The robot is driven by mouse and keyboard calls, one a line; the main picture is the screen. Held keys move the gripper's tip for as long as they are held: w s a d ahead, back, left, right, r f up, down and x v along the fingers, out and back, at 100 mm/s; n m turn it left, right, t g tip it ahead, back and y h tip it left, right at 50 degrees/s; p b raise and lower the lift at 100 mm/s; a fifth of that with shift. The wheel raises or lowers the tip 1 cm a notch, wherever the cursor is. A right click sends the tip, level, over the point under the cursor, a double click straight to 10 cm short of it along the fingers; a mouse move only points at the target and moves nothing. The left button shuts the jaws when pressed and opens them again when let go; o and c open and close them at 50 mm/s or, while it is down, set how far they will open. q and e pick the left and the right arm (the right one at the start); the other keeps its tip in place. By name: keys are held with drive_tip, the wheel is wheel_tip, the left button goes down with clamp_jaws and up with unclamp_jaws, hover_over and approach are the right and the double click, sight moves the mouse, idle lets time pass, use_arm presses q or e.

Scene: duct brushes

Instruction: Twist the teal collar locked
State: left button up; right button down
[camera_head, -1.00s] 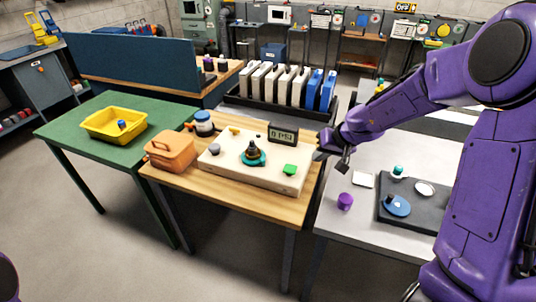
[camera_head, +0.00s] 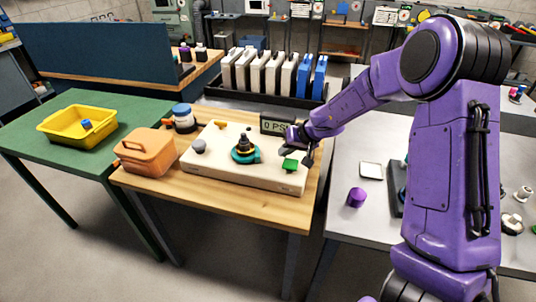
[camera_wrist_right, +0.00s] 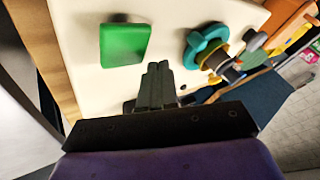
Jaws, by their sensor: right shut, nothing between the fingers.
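The teal collar (camera_head: 245,154) sits around a dark fitting with a yellow ring (camera_head: 245,140) on the cream panel (camera_head: 225,179). In the right wrist view the collar (camera_wrist_right: 196,47) is up and to the right of my gripper's fingers. My right gripper (camera_head: 308,163) is over the right end of the panel, beside the green block (camera_head: 290,165), to the right of the collar and apart from it. Its fingers (camera_wrist_right: 157,75) are closed together and empty. I cannot tell whether the collar is locked. My left gripper is not in view.
A display reading 0 PSI (camera_head: 278,126) stands behind the panel. A grey knob (camera_head: 199,146) is on the panel's left. An orange case (camera_head: 146,152) and a blue-lidded jar (camera_head: 183,117) stand left. A purple cylinder (camera_head: 356,197) is on the grey table at right.

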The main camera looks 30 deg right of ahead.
drive_tip(key=shift+x, duration=1)
drive_tip(key=w+a, duration=0.1)
drive_tip(key=w+a+p, duration=0.1)
drive_tip(key=a, duration=0.1)
drive_tip(key=shift+f, duration=0.2)
drive_tip(key=shift+w+a, duration=0.1)
drive_tip(key=shift+a, duration=0.3)
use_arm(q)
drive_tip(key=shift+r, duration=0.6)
use_arm(e)
drive_tip(key=shift+d, duration=0.1)
